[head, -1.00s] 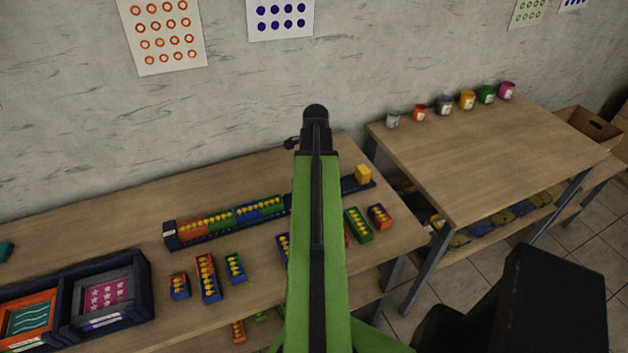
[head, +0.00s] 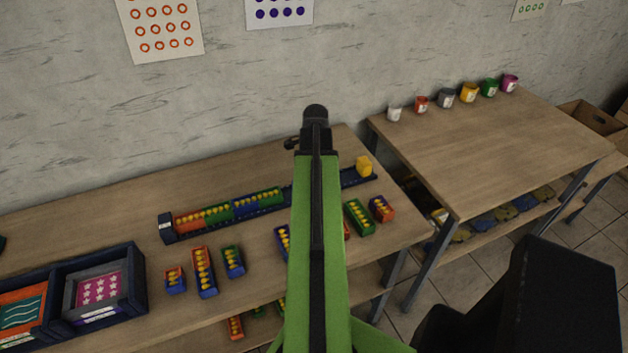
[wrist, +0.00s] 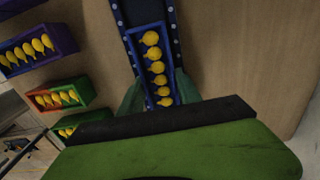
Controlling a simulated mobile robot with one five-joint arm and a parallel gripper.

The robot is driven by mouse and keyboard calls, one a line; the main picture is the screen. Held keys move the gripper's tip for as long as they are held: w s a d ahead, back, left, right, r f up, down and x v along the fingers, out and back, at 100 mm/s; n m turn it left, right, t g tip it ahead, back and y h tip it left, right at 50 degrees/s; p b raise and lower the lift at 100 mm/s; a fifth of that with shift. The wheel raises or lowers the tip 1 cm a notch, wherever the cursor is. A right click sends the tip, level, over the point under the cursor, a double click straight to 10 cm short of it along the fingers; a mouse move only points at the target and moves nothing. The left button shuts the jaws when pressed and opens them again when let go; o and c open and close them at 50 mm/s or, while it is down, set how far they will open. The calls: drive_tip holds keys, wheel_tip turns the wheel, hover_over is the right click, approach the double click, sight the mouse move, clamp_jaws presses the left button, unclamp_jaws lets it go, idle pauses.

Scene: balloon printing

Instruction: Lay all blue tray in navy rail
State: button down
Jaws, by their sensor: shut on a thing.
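In the wrist view my gripper (wrist: 158,98) is shut on a blue tray (wrist: 167,58) filled with a line of yellow pieces. The tray lies lengthwise along the navy rail (wrist: 125,30), over or in its channel; I cannot tell whether it rests on the bottom. In the head view the navy rail (head: 168,228) runs along the table, with a red tray (head: 203,221) and a part-green, part-blue stretch (head: 262,208) in its left part. My arm hides the rail's middle, my gripper and the held tray there. Another blue tray (head: 282,240) stands in front, partly hidden by my arm.
Several mixed-colour trays stand in front of the rail, including a red-and-blue one (head: 203,285) and a green one (head: 359,217). A yellow block (head: 365,167) is at the rail's right end. A dark divided box (head: 140,285) is at left. The right table (head: 480,150) is mostly clear.

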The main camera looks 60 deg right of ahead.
drive_tip(key=shift+f, duration=0.2)
idle(0.4)
drive_tip(key=c, duration=0.7)
unclamp_jaws()
drive_tip(key=shift+c, duration=0.2)
drive_tip(key=shift+r, duration=0.1)
wheel_tip(320, 180, up, 17)
drive_tip(key=p, duration=1.7)
drive_tip(key=shift+r, duration=0.15)
